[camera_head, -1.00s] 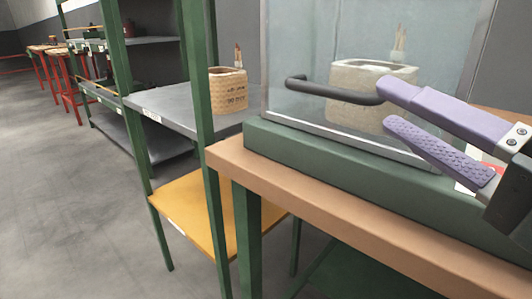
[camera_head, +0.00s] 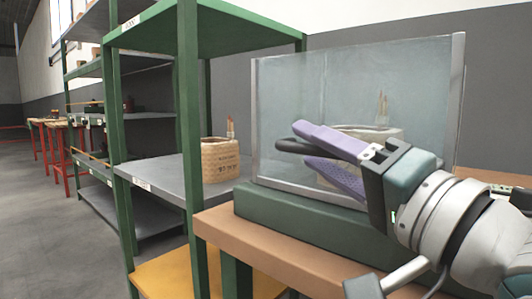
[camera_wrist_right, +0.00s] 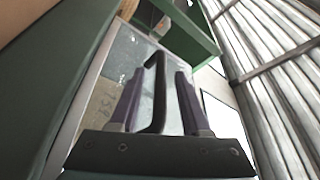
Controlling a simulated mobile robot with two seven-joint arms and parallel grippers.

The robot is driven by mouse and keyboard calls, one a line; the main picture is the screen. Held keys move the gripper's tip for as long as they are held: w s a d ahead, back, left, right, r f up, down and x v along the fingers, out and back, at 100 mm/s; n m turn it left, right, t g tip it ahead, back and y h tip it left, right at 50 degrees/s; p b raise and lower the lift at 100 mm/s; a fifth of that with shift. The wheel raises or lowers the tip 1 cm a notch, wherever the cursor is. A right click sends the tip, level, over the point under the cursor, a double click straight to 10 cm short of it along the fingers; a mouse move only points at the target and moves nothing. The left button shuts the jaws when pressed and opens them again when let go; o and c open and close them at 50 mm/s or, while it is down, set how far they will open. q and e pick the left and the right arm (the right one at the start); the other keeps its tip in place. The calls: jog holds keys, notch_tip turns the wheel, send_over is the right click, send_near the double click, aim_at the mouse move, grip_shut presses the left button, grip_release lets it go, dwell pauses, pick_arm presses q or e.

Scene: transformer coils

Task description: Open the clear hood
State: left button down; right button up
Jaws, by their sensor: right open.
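The clear hood (camera_head: 285,95) stands closed over a green base (camera_head: 300,215) on the workbench, with a coil (camera_head: 385,136) visible through its pane. A dark bar handle (camera_head: 288,146) sticks out from its front; the handle also shows in the right wrist view (camera_wrist_right: 159,95). My right gripper (camera_head: 306,148) is open, its two purple fingers above and below the handle. In the right wrist view my right gripper (camera_wrist_right: 158,85) has the bar running between its fingers, with a gap visible on the right side. My left gripper is out of view.
A green-framed shelf rack (camera_head: 188,110) stands just left of the bench, with another wrapped coil (camera_head: 220,158) on its grey shelf. The wooden bench top (camera_head: 225,222) runs under the hood. Open floor (camera_head: 40,200) lies at far left.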

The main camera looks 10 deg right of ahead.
jog(key=shift+w+a, duration=0.1)
jog(key=shift+w, duration=0.1)
grip_shut()
dwell(0.3)
jog(key=shift+r, duration=0.1)
dwell(1.0)
